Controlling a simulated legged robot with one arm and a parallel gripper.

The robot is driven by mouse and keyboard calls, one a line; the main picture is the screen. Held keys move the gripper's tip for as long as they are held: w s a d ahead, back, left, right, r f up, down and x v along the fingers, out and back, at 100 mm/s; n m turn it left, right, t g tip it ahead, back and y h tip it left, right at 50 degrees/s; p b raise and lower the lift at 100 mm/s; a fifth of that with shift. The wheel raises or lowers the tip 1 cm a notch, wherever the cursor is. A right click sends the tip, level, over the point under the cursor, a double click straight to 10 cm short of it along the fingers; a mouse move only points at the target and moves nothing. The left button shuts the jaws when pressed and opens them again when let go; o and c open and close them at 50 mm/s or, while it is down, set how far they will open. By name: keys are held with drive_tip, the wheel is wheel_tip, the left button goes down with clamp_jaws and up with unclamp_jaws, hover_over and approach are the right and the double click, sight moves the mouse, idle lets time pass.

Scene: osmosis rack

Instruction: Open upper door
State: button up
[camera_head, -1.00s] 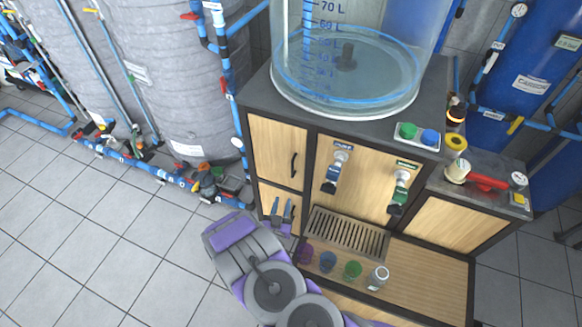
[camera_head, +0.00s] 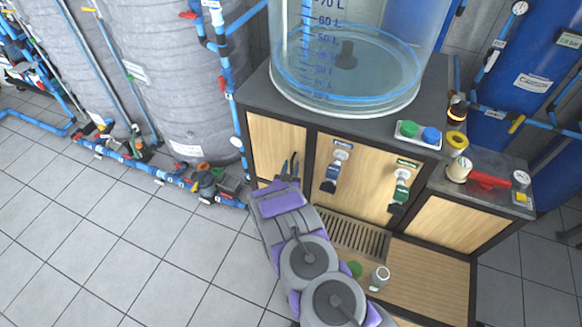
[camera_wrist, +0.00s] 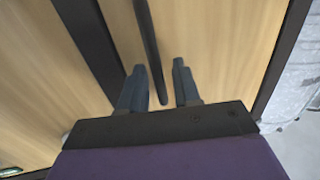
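The upper door (camera_head: 270,143) is a light wood panel in a dark frame at the upper left of the cabinet, and it looks shut. My gripper (camera_head: 289,168) is in front of this door at its dark upright handle. In the wrist view the door (camera_wrist: 215,40) fills much of the picture. The black handle (camera_wrist: 150,50) runs down between the two fingers of my gripper (camera_wrist: 160,87), with a gap on each side. The fingers are open.
A clear tank (camera_head: 345,60) stands on the dark cabinet top (camera_head: 255,95). Two taps (camera_head: 335,172) sit on the panel to the right, above a drip grate (camera_head: 350,236). A glass (camera_head: 379,277) stands on the lower shelf. Floor at the left is free.

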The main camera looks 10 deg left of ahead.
drive_tip(key=shift+w, duration=0.45)
clamp_jaws()
idle(0.3)
